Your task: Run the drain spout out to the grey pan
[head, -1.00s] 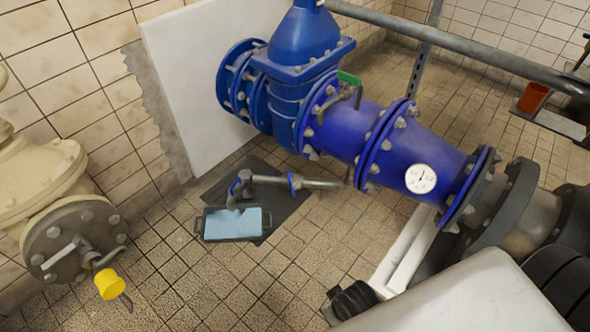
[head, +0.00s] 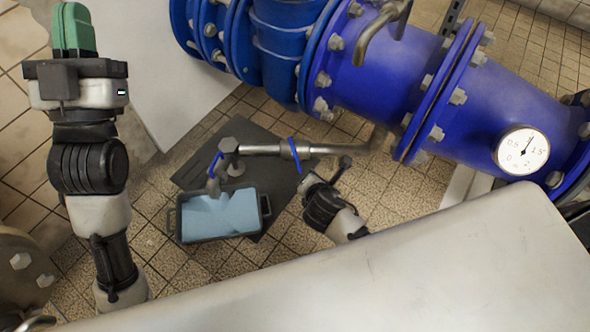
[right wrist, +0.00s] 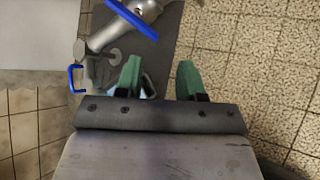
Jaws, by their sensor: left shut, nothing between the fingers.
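The drain spout (head: 213,184) is a short grey outlet with a blue lever (head: 216,164), at the left end of a grey pipe (head: 262,150) that comes from the big blue pipe. Its lower end is over the back left part of the grey pan (head: 222,238), which holds light blue contents. My left gripper (head: 72,28) is raised at the upper left, shut and empty, well away from the spout. My right gripper (right wrist: 158,63) is open in the right wrist view, its green fingers apart; the grey pipe and blue levers show beyond them. In the head view my right arm is right of the pan.
The pan stands on a dark mat (head: 270,198) on the tiled floor. The big blue pipe (head: 400,90) with flanges and a round gauge (head: 522,152) crosses behind. A white panel (head: 150,70) stands behind on the left. Floor tiles around the mat are clear.

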